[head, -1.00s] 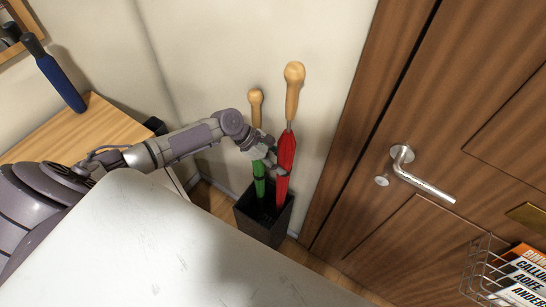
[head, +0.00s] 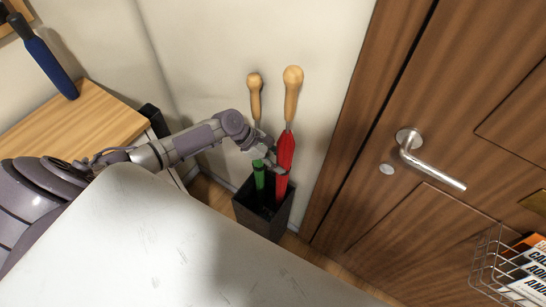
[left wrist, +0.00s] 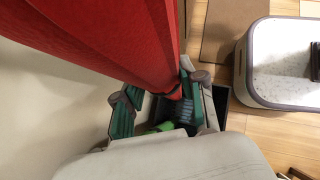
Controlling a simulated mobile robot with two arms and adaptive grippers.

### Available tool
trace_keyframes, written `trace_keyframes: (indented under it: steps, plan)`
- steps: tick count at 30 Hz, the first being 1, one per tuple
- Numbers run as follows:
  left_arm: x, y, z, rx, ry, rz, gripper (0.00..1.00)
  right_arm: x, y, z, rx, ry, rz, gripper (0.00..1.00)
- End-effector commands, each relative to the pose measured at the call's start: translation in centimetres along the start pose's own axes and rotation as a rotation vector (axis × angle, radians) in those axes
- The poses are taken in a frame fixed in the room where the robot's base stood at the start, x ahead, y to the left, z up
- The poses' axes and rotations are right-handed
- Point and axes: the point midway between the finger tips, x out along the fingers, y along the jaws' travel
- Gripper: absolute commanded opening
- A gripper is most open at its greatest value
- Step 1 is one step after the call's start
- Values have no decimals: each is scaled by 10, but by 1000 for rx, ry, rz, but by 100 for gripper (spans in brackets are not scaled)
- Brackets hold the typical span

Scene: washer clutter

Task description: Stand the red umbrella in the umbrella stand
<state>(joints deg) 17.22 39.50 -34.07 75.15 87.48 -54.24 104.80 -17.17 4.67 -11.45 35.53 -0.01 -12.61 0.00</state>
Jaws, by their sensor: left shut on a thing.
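The red umbrella (head: 285,152) has a tan wooden handle that points up. My left gripper (head: 275,167) is shut on its red canopy, and the umbrella is nearly upright with a slight tilt. Its lower end goes down into the mouth of the dark square umbrella stand (head: 262,222); whether it touches the bottom is hidden. In the left wrist view the red canopy (left wrist: 110,35) runs down between the fingers of my left gripper (left wrist: 165,105), with the stand's dark opening below. My right gripper is not in view.
A green umbrella (head: 259,177) with a tan handle stands in the same stand, left of the red one. A wall is close behind. A wooden door (head: 440,110) with a metal lever is to the right, beside a wire basket (head: 495,270). A wooden-topped cabinet (head: 75,125) is left.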

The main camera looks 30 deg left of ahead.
Motion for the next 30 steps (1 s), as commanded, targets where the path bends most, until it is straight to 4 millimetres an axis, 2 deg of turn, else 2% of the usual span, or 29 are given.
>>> trace_keyframes:
  steps: [6,16,17,21,22,30]
  plan:
    - [9,0,-8,1,-2,1,6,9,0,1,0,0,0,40]
    - [10,0,-9,1,-2,1,6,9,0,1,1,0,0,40]
    - [10,0,-9,1,-2,1,44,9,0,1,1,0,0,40]
    - [10,0,-9,1,-1,1,67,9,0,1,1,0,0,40]
    - [10,0,-9,0,-1,0,70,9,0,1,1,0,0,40]
    - [10,-1,-11,0,2,-1,70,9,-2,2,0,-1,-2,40]
